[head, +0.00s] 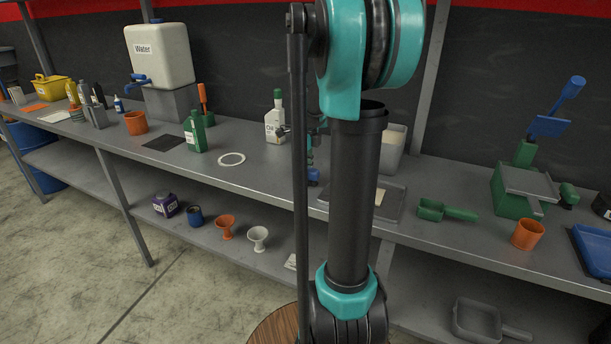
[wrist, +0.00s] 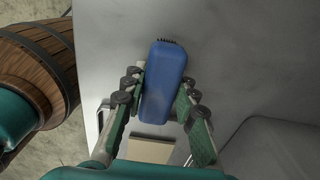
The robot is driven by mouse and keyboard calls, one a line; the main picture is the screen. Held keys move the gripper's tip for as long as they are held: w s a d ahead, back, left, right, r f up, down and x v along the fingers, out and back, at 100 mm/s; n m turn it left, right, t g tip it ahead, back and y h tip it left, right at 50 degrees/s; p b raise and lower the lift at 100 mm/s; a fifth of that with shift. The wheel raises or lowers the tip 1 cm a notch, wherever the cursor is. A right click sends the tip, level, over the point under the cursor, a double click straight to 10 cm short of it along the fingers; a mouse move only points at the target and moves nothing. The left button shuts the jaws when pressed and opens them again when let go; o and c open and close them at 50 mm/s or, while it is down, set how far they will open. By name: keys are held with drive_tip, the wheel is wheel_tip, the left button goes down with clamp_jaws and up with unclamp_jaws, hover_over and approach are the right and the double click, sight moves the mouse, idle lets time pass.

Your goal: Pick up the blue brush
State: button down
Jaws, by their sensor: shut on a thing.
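The blue brush (wrist: 164,85) is in the middle of the wrist view, with a rounded blue body and dark bristles at its far end. My gripper (wrist: 160,88) is shut on it, one green-and-grey finger along each side. In the head view my own arm hides most of the gripper. A small blue piece (head: 313,176) shows beside the arm there, likely the brush. I cannot tell whether the brush touches the surface below.
A grey workbench (head: 270,190) runs across the view. A white ring (head: 231,159), a green bottle (head: 195,132) and a white bottle (head: 274,120) stand left of my arm. A wooden barrel (wrist: 40,70) is at the wrist view's left.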

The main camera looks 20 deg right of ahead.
wheel_tip(320, 180, up, 20)
drive_tip(key=shift+f, duration=0.15)
idle(0.3)
